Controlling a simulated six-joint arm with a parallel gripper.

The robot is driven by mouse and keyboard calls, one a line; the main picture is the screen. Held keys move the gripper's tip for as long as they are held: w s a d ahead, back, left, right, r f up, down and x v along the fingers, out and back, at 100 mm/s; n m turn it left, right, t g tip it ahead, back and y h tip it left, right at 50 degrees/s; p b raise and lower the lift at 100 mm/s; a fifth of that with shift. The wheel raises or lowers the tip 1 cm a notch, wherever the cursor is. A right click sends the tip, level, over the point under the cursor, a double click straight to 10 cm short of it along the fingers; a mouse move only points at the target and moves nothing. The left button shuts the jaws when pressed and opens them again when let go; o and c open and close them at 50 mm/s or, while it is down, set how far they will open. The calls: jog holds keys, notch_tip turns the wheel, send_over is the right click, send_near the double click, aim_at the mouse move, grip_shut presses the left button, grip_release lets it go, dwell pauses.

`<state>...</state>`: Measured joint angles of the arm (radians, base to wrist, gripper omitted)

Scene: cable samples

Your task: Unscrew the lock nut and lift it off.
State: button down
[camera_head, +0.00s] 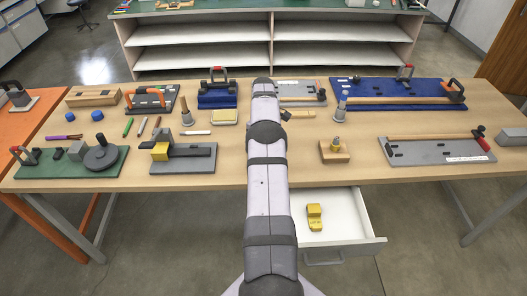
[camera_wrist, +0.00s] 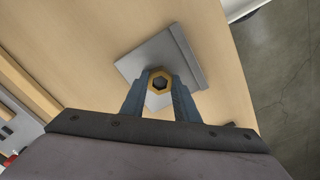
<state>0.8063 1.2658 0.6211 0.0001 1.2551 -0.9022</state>
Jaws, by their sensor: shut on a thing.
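The lock nut (camera_wrist: 160,70) is a brass-coloured hex nut with a dark hole in its middle. In the wrist view, my gripper (camera_wrist: 160,82) is shut on it, with one blue-grey finger on each side. Below the nut lies a grey plate (camera_wrist: 145,58) with a raised strip along one edge, on the wooden table. I cannot tell whether the nut is still on a thread or how high it is above the plate. In the head view, my arm hides the gripper and the nut.
The wooden table (camera_head: 300,165) also bears a grey fixture with a yellow block (camera_head: 160,153), a wooden block with a small metal fitting (camera_head: 334,156), and a grey board with a rod (camera_head: 415,152). An open drawer (camera_head: 367,243) holding a yellow object juts out in front.

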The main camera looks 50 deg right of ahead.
jog(key=shift+r+p, duration=0.45)
jog(key=shift+r, duration=0.3)
dwell(0.5)
jog(key=shift+r+p, duration=1.65)
jog(key=shift+r, duration=0.8)
